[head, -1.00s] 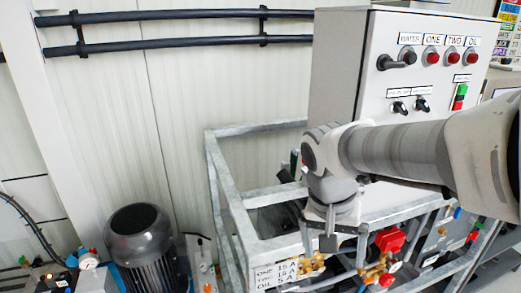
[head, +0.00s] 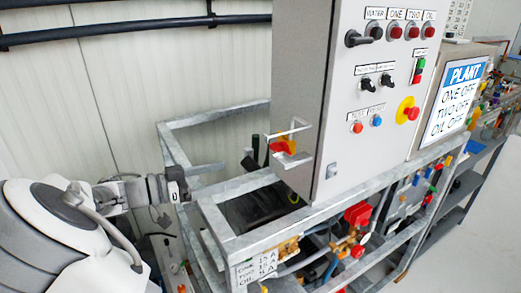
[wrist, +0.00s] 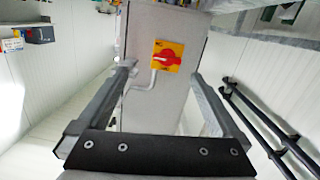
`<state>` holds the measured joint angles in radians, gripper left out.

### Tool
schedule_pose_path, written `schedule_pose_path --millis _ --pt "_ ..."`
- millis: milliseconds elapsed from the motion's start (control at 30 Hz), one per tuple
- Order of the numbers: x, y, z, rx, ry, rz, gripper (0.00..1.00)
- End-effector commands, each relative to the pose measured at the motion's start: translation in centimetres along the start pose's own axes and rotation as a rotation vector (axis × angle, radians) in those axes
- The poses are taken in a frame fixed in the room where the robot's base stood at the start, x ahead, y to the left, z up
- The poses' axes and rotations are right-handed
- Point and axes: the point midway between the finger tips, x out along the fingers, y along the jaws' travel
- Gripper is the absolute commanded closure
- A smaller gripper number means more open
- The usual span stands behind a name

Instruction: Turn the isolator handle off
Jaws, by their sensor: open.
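The isolator handle (wrist: 170,58) is a red rotary knob on a yellow square plate, on the narrow grey side of the control cabinet. It faces my wrist camera and also shows edge-on in the head view (head: 284,146). In the wrist view my gripper (wrist: 162,76) has its two grey fingers spread wide. The handle appears between them, beyond the tips, slightly right of centre. My gripper is empty. In the head view my gripper (head: 178,188) is left of the cabinet, apart from the handle. A light grey bent bar (wrist: 147,86) sits close beside the handle.
The galvanised frame (head: 217,222) surrounds the area below the cabinet (head: 302,80), near my arm. Dark pipes (head: 130,28) run along the white wall. The cabinet front carries switches and a red stop button (head: 411,113). A plant sign (head: 458,100) stands on the right.

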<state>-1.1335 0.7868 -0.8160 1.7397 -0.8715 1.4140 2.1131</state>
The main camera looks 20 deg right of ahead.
Motion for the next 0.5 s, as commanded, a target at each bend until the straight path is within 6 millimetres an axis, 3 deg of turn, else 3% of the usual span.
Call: schedule_pose_path --millis 100,233,367,500 --pt "-1.5 -0.7 -0.6 0.067 0.077 -0.028 0.0" --pt "-1.6 -1.0 -0.9 0.092 0.101 -0.038 0.0" --pt "0.0 -1.0 -1.1 0.092 0.099 -0.035 0.0" --pt "2.8 -1.0 -1.4 0.091 0.098 -0.032 0.0"
